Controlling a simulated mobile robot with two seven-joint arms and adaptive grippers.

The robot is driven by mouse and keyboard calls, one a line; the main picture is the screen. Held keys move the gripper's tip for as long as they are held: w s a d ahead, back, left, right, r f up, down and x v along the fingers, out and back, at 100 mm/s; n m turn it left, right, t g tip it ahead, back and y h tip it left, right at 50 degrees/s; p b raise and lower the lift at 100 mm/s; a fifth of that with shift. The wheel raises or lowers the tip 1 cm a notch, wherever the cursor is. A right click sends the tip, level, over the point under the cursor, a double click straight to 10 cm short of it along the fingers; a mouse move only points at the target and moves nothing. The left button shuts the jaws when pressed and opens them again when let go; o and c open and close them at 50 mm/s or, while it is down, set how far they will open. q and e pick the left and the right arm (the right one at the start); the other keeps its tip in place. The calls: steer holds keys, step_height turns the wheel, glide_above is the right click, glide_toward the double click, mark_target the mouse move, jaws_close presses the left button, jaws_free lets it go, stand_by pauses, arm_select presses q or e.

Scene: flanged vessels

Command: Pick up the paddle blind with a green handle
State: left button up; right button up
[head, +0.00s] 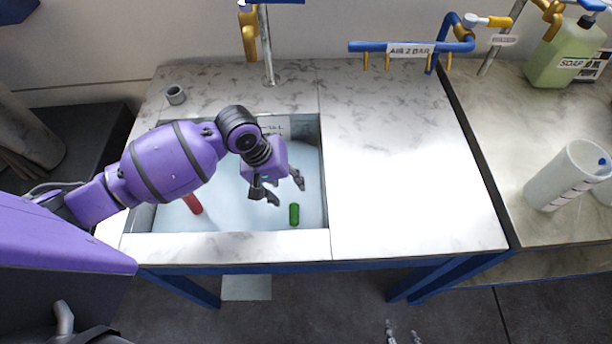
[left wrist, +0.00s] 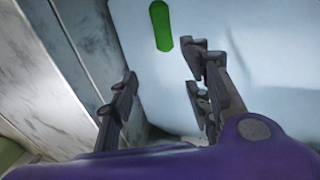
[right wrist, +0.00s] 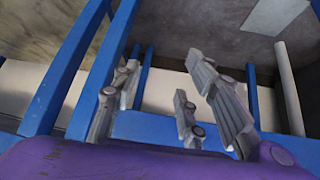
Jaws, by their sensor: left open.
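The green handle (head: 294,214) shows in the basin, near its front right corner. The blind's plate cannot be made out and looks hidden under the pale blue contents. My left gripper (head: 286,190) is over the basin, just above and behind the green handle. Its fingers are apart with nothing between them. In the left wrist view, the green handle (left wrist: 161,26) is beyond the fingertips of my left gripper (left wrist: 162,72). My right gripper (right wrist: 162,85) is low in front of the table, with its fingers apart and empty; its tips show at the head view's bottom edge (head: 402,334).
A red handle (head: 193,204) is in the basin, left of the green one, partly behind my left arm. The basin's front rim (head: 240,245) is close to the green handle. The marble top (head: 410,150) to the right is clear.

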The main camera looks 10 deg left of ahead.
mark_target(293, 210)
arm_select(q)
steer(key=shift+s+d+g, duration=0.15)
steer(key=shift+s+d, duration=0.1)
steer(key=shift+s, duration=0.25)
steer(key=shift+s+d+g, duration=0.15)
steer(key=shift+s+d, duration=0.05)
steer(key=shift+s, duration=0.25)
steer(key=x, duration=0.2)
steer(key=s+x, duration=0.1)
steer(key=x, duration=0.2)
steer(key=a+x, duration=0.1)
steer(key=x, duration=0.1)
steer(key=shift+s+d+f+b, duration=0.1)
steer(key=shift+s+f+b, duration=0.15)
steer(key=shift+f, duration=0.25)
steer(key=shift+w, duration=0.1)
arm_select(e)
steer(key=w+r, duration=0.1)
steer(key=w+r+m+t, duration=0.1)
steer(key=shift+w+a+r, duration=0.1)
steer(key=shift+a+r, duration=0.3)
arm_select(q)
jaws_close()
steer(key=shift+r, duration=0.1)
